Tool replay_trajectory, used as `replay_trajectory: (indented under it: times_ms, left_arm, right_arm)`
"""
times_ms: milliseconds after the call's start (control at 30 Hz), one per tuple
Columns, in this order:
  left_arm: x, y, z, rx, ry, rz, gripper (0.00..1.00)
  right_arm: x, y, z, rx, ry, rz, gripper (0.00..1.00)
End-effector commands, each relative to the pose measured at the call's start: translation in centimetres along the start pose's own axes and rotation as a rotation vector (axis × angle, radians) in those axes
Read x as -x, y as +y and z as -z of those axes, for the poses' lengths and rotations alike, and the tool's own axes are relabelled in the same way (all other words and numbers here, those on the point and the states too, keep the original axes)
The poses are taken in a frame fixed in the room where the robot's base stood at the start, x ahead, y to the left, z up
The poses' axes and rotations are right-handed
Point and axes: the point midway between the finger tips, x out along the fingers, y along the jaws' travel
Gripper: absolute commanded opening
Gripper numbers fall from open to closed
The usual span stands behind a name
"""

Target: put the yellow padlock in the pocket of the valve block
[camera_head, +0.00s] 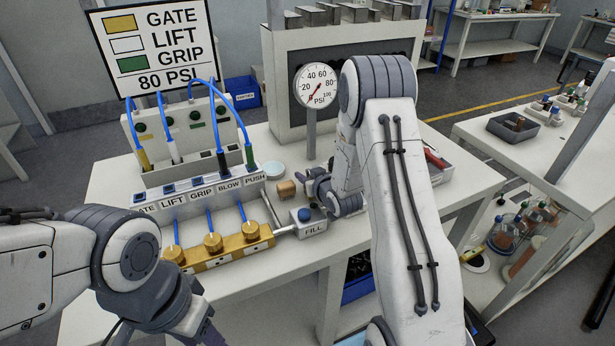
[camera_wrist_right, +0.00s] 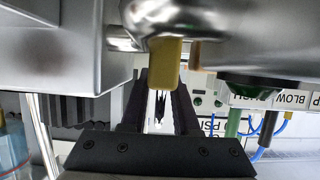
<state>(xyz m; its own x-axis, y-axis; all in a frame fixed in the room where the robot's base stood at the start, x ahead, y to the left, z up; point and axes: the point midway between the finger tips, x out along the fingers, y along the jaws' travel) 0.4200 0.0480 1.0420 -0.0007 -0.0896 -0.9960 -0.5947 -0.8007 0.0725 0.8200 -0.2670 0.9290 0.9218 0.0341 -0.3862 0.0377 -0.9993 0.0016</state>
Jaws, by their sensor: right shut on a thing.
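My left gripper (camera_head: 200,328) is partly cut off at the bottom.
A grey box labelled FILL (camera_head: 308,222) with a blue button stands just in front of my right gripper. Blue hoses (camera_head: 237,115) arch over the connector panel (camera_head: 185,135). A pressure gauge (camera_head: 316,86) stands behind. The table (camera_head: 285,265) is bare near its front edge.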

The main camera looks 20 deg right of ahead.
Motion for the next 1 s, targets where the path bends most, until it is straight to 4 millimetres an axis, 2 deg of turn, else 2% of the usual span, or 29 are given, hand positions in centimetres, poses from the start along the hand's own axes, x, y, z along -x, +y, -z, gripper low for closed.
replay_trajectory:
  times_ms: [67,467,500,867,1000]
  left_arm:
    - [0.1,0.0,0.0,0.000,0.000,0.000,0.50]
    - [-0.5,0.0,0.0,0.000,0.000,0.000,0.50]
    - [-0.3,0.0,0.0,0.000,0.000,0.000,0.50]
    - [0.1,0.0,0.0,0.000,0.000,0.000,0.50]
    - [-0.3,0.0,0.0,0.000,0.000,0.000,0.50]
  right_arm:
    - [-0.2,0.0,-0.6,0.000,0.000,-0.001,0.00]
    - [-0.4,0.2,-1.2,-0.001,0.002,-0.003,0.00]
    - [-0.3,0.3,-1.0,-0.001,0.001,-0.003,0.41]
    - [-0.2,0.3,-0.7,-0.002,0.001,-0.004,0.41]
    - [1.1,0.4,-0.8,-0.002,0.000,-0.005,0.41]
